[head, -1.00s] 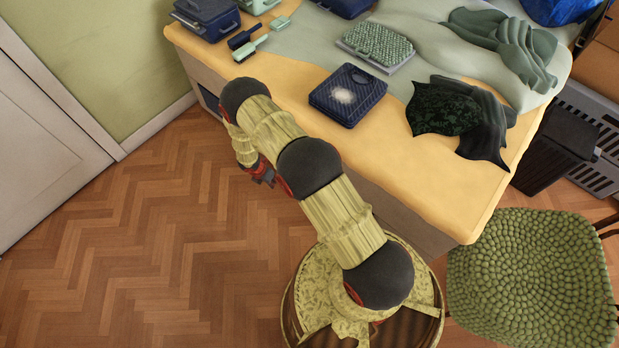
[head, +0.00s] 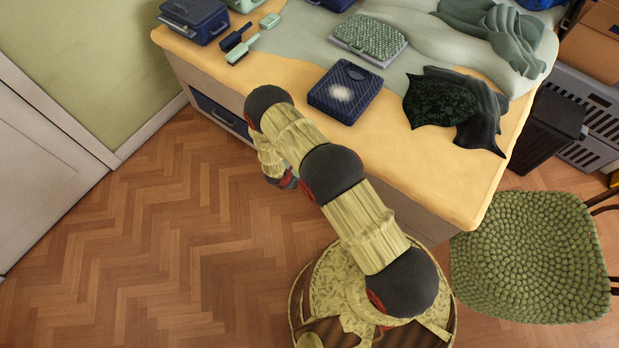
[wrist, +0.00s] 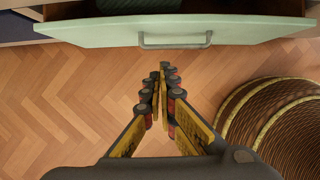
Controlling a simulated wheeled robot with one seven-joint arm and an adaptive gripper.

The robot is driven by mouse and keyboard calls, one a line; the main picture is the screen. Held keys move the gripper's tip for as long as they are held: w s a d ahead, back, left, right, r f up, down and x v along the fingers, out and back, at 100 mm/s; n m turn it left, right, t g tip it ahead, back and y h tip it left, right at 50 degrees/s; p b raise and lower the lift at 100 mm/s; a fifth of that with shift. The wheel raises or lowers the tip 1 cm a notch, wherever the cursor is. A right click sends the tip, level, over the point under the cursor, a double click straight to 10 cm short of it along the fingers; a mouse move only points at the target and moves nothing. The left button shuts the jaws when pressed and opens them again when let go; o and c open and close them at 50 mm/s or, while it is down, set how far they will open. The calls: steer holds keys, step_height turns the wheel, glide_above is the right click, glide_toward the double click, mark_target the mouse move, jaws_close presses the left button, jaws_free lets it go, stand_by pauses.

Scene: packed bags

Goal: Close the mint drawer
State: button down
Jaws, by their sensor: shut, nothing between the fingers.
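The mint drawer front (wrist: 110,32) spans the top of the wrist view, with a grey bar handle (wrist: 175,41) at its middle. The drawer stands open: a dark interior and part of a dark green item show above its front edge. My gripper (wrist: 163,70) is shut and empty, its fingertips just below the handle in the picture; I cannot tell whether they touch the drawer. In the head view my arm hides the fingertips and most of the drawer.
A navy drawer (head: 222,115) sits in the bed's side, left of my arm. The bed top (head: 420,165) holds a navy case (head: 346,92), dark cloths and brushes. A green woven chair (head: 530,258) stands at the right. The wooden floor on the left is clear.

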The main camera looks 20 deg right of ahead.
steer(key=shift+w+d+f+b, duration=0.75)
steer(key=shift+d+f, duration=0.3)
steer(key=shift+f, duration=0.5)
steer(key=shift+w+d+f+b, duration=0.75)
steer(key=shift+d+f, duration=0.3)
steer(key=shift+f, duration=0.45)
steer(key=shift+w+d+f+b, duration=0.75)
steer(key=shift+d+f, duration=0.3)
steer(key=shift+f, duration=0.5)
